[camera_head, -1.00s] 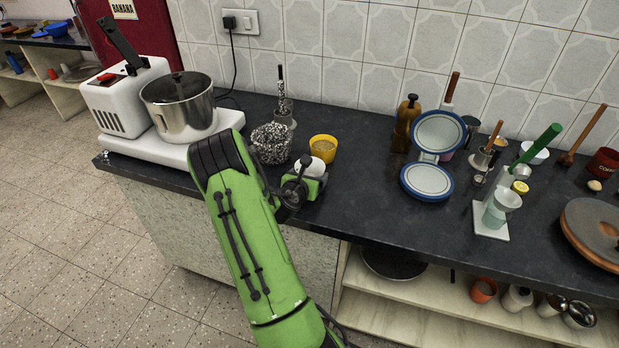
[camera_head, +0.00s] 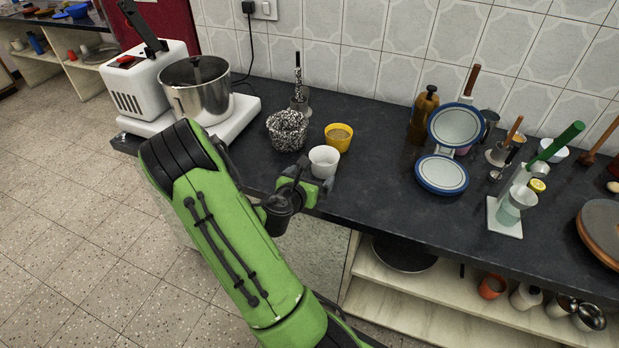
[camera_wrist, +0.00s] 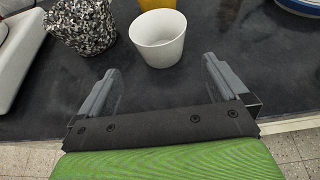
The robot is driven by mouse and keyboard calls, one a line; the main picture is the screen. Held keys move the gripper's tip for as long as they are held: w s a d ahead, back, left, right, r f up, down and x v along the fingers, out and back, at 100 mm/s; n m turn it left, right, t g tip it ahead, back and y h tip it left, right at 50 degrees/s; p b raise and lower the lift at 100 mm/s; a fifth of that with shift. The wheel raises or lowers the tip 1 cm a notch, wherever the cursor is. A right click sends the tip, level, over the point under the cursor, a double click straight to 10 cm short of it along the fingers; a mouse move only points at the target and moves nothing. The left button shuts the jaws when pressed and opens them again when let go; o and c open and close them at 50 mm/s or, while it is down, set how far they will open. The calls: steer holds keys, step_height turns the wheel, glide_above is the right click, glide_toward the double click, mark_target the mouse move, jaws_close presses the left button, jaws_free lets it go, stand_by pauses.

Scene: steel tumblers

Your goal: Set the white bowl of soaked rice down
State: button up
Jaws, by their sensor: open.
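The white bowl (camera_head: 324,161) stands upright on the dark counter, near its front edge. In the wrist view the white bowl (camera_wrist: 158,44) sits just beyond the fingertips, roughly centred between them. Its inside looks pale, and I cannot make out rice in it. My gripper (camera_head: 311,183) is open and low over the counter on the near side of the bowl. In the wrist view my gripper (camera_wrist: 161,72) has its two grey fingers wide apart with only counter between them. The fingers look clear of the bowl.
A yellow bowl (camera_head: 339,138) with tan contents stands just behind the white bowl. A black-and-white speckled container (camera_head: 287,131) is to its left, and a steel pot (camera_head: 196,88) on a white appliance farther left. The counter (camera_head: 380,165) to the right is clear up to a blue-rimmed item (camera_head: 442,174).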

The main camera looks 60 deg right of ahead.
steer(key=shift+s+a+r, duration=0.1)
steer(key=shift+a+r, duration=0.1)
steer(key=shift+a, duration=0.2)
steer(key=shift+a+r+m, duration=0.1)
steer(key=shift+r+m, duration=0.1)
steer(key=shift+m, duration=0.3)
steer(key=w+a+r+m+t+y, duration=0.15)
steer(key=a+r+m+y, duration=0.25)
steer(key=a+m, duration=0.45)
steer(key=w+a+r+m+t+y, duration=0.1)
steer(key=w+a+r+m+y, duration=0.2)
steer(key=a+m, duration=0.5)
steer(key=s+a+r+m+y, duration=0.1)
steer(key=s+a+r+y, duration=0.2)
steer(key=a, duration=0.6)
steer(key=s+a+r+m+y, duration=0.1)
steer(key=s+a+r+y, duration=0.2)
steer(key=s+a+r, duration=0.2)
steer(key=s+a+t, duration=0.1)
steer(key=s+a, duration=0.2)
steer(key=a, duration=0.2)
